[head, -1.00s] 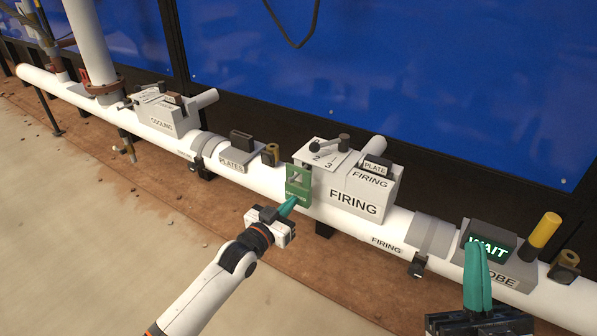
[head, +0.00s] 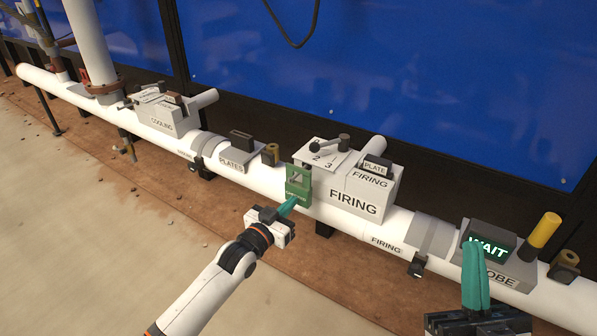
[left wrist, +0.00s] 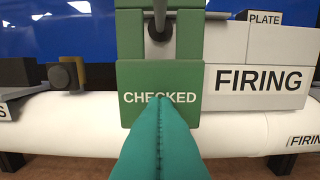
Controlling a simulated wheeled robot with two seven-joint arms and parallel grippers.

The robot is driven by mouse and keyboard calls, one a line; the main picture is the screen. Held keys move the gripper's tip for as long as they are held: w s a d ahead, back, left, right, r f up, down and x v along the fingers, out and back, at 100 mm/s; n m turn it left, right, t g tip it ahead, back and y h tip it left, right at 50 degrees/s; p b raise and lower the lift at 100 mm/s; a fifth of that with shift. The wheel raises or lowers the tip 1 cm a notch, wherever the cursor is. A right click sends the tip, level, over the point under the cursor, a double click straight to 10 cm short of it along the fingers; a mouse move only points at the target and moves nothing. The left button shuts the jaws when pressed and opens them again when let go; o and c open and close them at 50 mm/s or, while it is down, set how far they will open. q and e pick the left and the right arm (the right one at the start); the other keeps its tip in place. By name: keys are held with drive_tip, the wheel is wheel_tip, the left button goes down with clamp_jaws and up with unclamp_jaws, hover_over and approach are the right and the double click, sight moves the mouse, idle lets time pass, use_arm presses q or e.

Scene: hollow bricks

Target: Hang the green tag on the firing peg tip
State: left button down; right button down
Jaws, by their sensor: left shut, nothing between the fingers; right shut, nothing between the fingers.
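The green tag (head: 297,184) hangs upright in front of the white pipe, at the left side of the firing box (head: 354,201). In the left wrist view the tag (left wrist: 132,102) reads "CHECKED", and a grey peg (left wrist: 160,22) passes through the window in its upper part. My left gripper (head: 295,201) is shut and empty, its teal fingertips right at the tag's lower part. In the left wrist view the fingers (left wrist: 160,105) overlap the lettering; I cannot tell if they touch. My right gripper (head: 473,246) is shut and empty in front of the WAIT display.
The WAIT display (head: 487,248) sits on the probe box, with a yellow-topped cylinder (head: 545,230) beside it. The plates holder (head: 239,153) and cooling box (head: 167,117) stand left along the white pipe (head: 75,93). The floor in front is free.

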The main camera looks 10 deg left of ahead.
drive_tip(key=shift+w+a+f+g+h+p, duration=0.1)
drive_tip(key=shift+w+f+g+h+p, duration=0.4)
drive_tip(key=shift+w+f+g, duration=0.65)
idle(6.8)
